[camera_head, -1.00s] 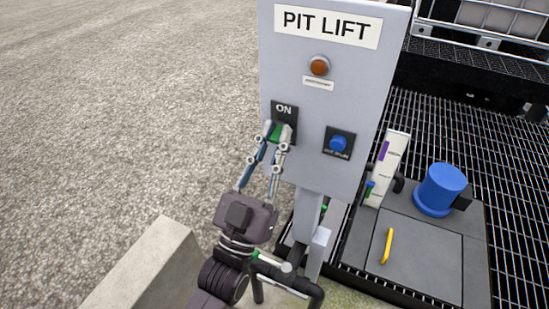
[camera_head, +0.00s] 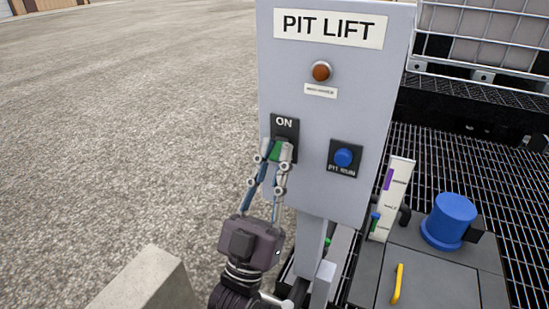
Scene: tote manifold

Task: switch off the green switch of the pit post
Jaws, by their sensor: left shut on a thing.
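The pit post is a grey panel (camera_head: 300,185) labelled PIT LIFT. Its green switch (camera_head: 275,150) sits low on a black plate (camera_head: 285,127) marked ON, at the panel's left. My left gripper (camera_head: 276,154) reaches up from below, its two fingers shut on the green switch and partly covering it. An amber lamp (camera_head: 321,71) is above, and a blue button (camera_head: 343,158) marked PIT RUN is to the right. My right gripper is not in view.
A concrete block (camera_head: 145,283) stands at the lower left. Right of the post are a grating (camera_head: 455,165), a blue cylinder (camera_head: 449,220), a white gauge board (camera_head: 393,200) and a yellow handle (camera_head: 398,284). Open gravel lies to the left.

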